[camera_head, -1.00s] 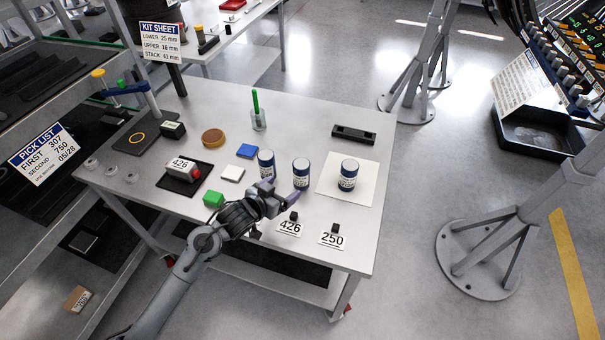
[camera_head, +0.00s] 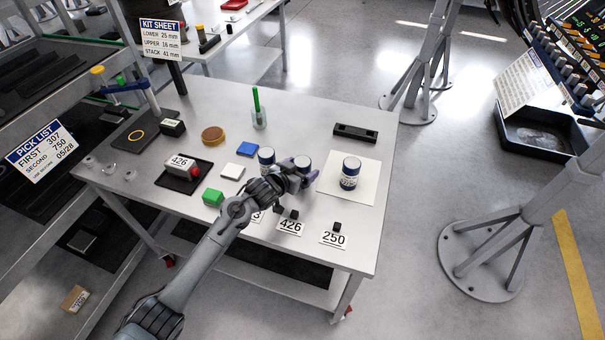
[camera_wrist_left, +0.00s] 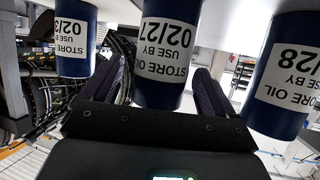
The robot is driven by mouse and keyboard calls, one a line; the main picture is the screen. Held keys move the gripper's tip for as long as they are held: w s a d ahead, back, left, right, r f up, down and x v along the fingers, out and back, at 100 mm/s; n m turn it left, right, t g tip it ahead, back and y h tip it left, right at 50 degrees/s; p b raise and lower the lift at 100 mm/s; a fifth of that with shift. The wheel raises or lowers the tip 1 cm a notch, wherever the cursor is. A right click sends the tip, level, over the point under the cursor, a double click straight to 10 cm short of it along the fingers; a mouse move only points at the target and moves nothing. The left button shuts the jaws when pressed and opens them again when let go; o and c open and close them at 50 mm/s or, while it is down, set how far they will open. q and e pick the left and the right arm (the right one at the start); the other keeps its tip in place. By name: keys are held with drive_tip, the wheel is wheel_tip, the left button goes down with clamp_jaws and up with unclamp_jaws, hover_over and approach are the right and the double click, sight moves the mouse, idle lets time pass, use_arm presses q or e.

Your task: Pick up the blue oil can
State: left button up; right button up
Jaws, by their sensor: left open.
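Three blue oil cans with white labels stand on the grey table: a left can (camera_head: 266,157), a middle can (camera_head: 303,162) and a right can (camera_head: 350,174) on a white sheet. My left gripper (camera_head: 299,173) is open at the middle can, hiding its lower part in the head view. In the left wrist view, the middle can (camera_wrist_left: 163,50), labelled 02/27, stands between the spread fingers (camera_wrist_left: 160,90). The other cans (camera_wrist_left: 75,38) and (camera_wrist_left: 284,75) are outside the fingers. Contact cannot be told. My right gripper is not in view.
A black holder (camera_head: 355,133) lies behind. A pick list (camera_head: 41,151) hangs left.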

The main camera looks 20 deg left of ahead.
use_arm(q)
drive_tip(key=shift+w+d+f, duration=0.1)
drive_tip(key=shift+w+f, duration=0.2)
drive_tip(key=shift+w, duration=0.3)
drive_tip(key=c, duration=1.2)
drive_tip(key=shift+r, duration=0.15)
